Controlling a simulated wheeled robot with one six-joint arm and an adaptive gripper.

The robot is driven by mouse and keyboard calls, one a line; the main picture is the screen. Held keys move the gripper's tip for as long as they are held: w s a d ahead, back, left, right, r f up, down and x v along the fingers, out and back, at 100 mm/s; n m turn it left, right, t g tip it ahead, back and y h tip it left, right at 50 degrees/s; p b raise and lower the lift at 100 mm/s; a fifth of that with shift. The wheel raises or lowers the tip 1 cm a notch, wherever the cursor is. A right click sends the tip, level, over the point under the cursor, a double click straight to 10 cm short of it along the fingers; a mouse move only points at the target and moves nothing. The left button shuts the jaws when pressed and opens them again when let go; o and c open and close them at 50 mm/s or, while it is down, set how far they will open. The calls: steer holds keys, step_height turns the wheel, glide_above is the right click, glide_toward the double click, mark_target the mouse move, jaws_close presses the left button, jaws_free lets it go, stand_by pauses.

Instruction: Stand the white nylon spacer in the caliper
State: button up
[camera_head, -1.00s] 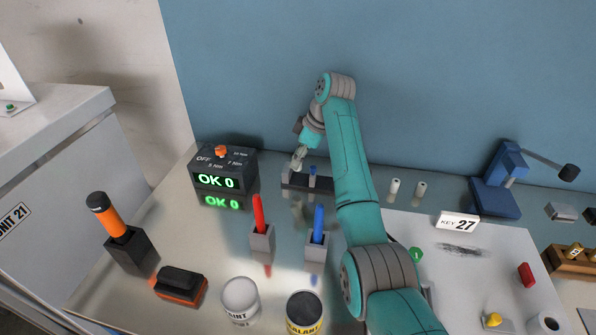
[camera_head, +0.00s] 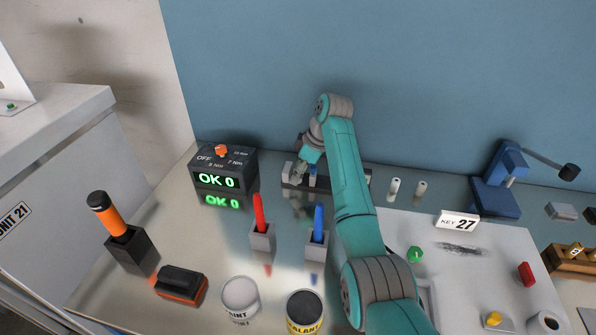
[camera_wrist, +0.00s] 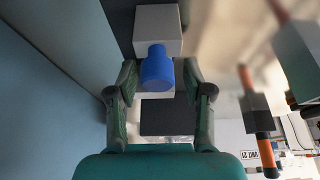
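The caliper (camera_head: 325,184) is a dark bar with grey blocks at the back of the bench, partly hidden by my arm. A blue knob-like part (camera_head: 312,174) stands up on it. My gripper (camera_head: 299,172) is low at the caliper's left part. In the wrist view, my gripper's fingers (camera_wrist: 162,73) are apart on either side of the blue part (camera_wrist: 157,70), with a grey block (camera_wrist: 157,20) beyond it. I see no clear grip on anything. Two small white cylinders stand right of my arm, a left one (camera_head: 394,188) and a right one (camera_head: 420,189); which is nylon I cannot tell.
A black display box (camera_head: 224,170) reading OK 0 stands left of the caliper. Red (camera_head: 259,212) and blue (camera_head: 318,222) pens stand in grey holders in front. A blue lamp-like stand (camera_head: 497,190) and a KEY 27 sign (camera_head: 457,220) are at right.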

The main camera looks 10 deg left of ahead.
steer(key=v, duration=1.2)
steer(key=shift+r, duration=0.15)
